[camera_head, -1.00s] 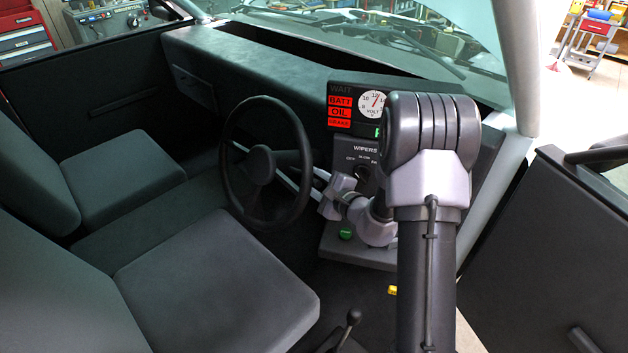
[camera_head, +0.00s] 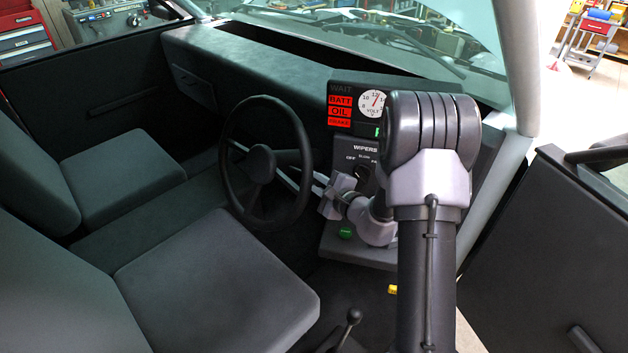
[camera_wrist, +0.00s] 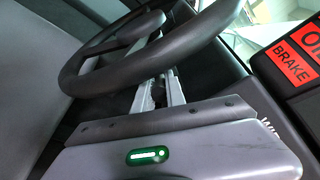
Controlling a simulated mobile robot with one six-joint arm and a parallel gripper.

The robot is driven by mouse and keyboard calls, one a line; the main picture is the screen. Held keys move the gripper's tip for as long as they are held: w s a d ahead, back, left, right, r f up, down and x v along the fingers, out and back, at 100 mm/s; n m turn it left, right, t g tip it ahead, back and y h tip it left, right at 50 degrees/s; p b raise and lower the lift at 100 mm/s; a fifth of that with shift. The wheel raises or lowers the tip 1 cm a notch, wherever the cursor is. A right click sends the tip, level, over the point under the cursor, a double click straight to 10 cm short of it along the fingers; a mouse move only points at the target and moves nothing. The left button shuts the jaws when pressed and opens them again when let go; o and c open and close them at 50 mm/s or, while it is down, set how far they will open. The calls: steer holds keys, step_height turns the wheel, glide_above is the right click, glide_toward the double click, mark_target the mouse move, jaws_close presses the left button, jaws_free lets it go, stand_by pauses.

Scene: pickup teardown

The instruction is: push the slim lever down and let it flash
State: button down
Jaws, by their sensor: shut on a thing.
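My gripper (camera_head: 308,182) reaches in from the right, behind the rim of the black steering wheel (camera_head: 262,165). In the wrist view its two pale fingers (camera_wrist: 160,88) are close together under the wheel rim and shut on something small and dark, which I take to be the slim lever. The lever is mostly hidden by the fingers and rim, so its angle cannot be told. A small green light (camera_head: 378,131) shows at the panel's lower right edge, partly behind my arm.
The dash panel (camera_head: 342,89) has lit red BATT, OIL and BRAKE lamps and a volt gauge (camera_head: 371,103). Below it is the WIPERS knob (camera_head: 362,172). The seat (camera_head: 215,290) and a floor lever (camera_head: 353,316) are in front. The steering wheel closely borders my gripper.

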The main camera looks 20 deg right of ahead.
stand_by(0.8)
steer(key=shift+f+b, duration=0.6)
steer(key=shift+b, duration=0.6)
step_height(320, 180, down, 7)
steer(key=m+t+y+b, duration=0.1)
steer(key=t+b, duration=0.5)
steer(key=b, duration=2)
steer(key=shift+s, duration=0.25)
steer(key=shift+d+r, duration=0.1)
steer(key=shift+r, duration=0.05)
steer(key=c, duration=1.4)
jaws_free()
